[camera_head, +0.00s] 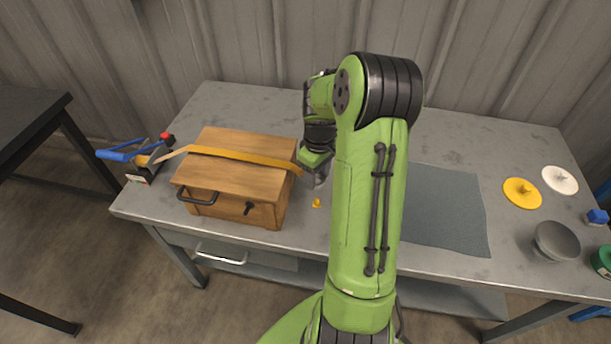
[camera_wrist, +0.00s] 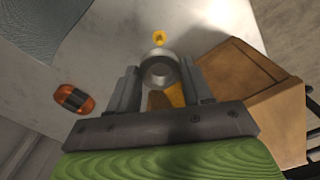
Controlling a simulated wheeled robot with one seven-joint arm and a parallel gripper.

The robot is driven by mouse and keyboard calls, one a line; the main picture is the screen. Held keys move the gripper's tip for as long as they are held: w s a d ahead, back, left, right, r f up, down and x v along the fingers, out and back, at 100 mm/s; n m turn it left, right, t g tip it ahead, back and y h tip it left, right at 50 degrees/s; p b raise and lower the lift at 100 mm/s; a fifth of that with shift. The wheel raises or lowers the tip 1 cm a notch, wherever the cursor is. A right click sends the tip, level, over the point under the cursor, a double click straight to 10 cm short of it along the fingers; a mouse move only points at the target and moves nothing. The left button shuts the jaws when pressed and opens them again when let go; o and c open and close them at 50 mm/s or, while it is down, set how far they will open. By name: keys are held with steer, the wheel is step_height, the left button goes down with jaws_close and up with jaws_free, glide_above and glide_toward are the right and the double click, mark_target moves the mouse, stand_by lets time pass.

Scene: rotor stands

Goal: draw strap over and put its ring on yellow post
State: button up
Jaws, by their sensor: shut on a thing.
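A yellow-orange strap (camera_head: 235,155) runs from a blue-handled winch (camera_head: 145,160) at the left, across the top of a wooden box (camera_head: 236,206), to the box's right edge. My gripper (camera_head: 318,172) is just right of the box. In the wrist view my gripper (camera_wrist: 160,88) is shut on the grey metal ring (camera_wrist: 160,69), with a bit of strap (camera_wrist: 168,97) behind it. The small yellow post (camera_head: 317,203) stands on the table to the right of the box. It also shows in the wrist view (camera_wrist: 159,37), just beyond the ring and apart from it.
A grey-blue mat (camera_head: 445,212) lies right of my arm. Yellow (camera_head: 522,193) and white (camera_head: 560,180) discs and a grey bowl (camera_head: 556,241) are at the right. An orange-and-black object (camera_wrist: 74,100) lies on the table in the wrist view.

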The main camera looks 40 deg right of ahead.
steer(key=shift+s+f+b, duration=0.35)
steer(key=shift+b, duration=0.1)
steer(key=shift+w+f+b, duration=0.15)
steer(key=shift+f+b, duration=0.6)
steer(key=shift+f, duration=0.2)
steer(key=shift+f+b, duration=0.95)
steer(key=shift+f, duration=0.2)
steer(key=shift+f+b, duration=0.3)
steer(key=shift+f, duration=0.25)
steer(key=shift+f+b, duration=0.4)
steer(key=shift+f, duration=0.15)
steer(key=shift+f, duration=0.2)
